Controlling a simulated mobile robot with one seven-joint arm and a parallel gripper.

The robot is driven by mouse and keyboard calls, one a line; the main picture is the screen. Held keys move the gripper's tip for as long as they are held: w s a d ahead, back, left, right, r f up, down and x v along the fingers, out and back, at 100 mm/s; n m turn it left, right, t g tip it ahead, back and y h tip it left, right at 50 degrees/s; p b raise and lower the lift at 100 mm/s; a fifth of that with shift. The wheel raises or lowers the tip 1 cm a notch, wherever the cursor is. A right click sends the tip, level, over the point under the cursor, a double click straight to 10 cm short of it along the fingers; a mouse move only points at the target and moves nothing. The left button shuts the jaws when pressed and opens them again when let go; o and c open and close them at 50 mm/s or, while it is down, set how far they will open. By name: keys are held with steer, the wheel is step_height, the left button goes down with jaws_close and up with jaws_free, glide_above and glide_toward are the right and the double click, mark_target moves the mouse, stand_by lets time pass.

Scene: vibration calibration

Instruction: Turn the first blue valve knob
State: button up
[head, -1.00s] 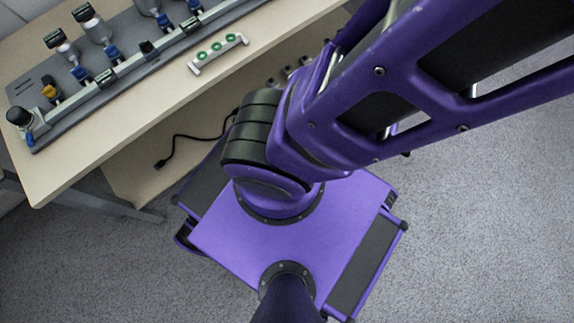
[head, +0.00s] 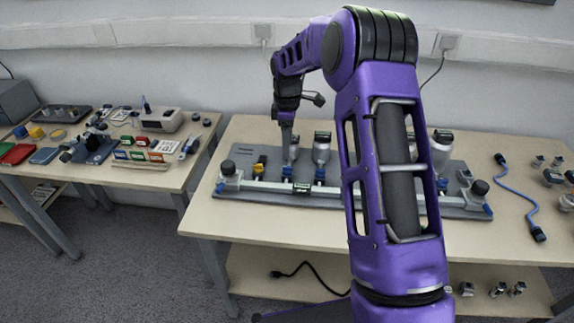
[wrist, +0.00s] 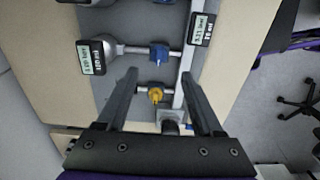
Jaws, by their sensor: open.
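The first blue valve knob (wrist: 158,54) sits on a short side pipe between a gauge (wrist: 90,57) and the long silver rail (wrist: 186,60). In the wrist view it lies just beyond my fingertips, roughly centred between them. My gripper (wrist: 158,73) is open and empty, with one finger on each side of the yellow knob (wrist: 155,95) in the picture. In the head view my gripper (head: 287,142) points down over the left part of the grey board (head: 398,205), near the yellow knob (head: 261,163). Further blue knobs show at the second branch (head: 320,174) and right of my arm (head: 442,184).
The board stands on a wooden table (head: 300,230). A black end knob (head: 228,168) is at its left and another (head: 480,187) at its right. A blue cable (head: 520,205) lies on the right. A second table (head: 150,178) with tools stands left, across a gap.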

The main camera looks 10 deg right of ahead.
mark_target(287, 167)
step_height(287, 167, down, 8)
steer(key=shift+w+r+b, duration=0.1)
steer(key=shift+b, duration=0.35)
steer(key=shift+c, duration=0.2)
jaws_close()
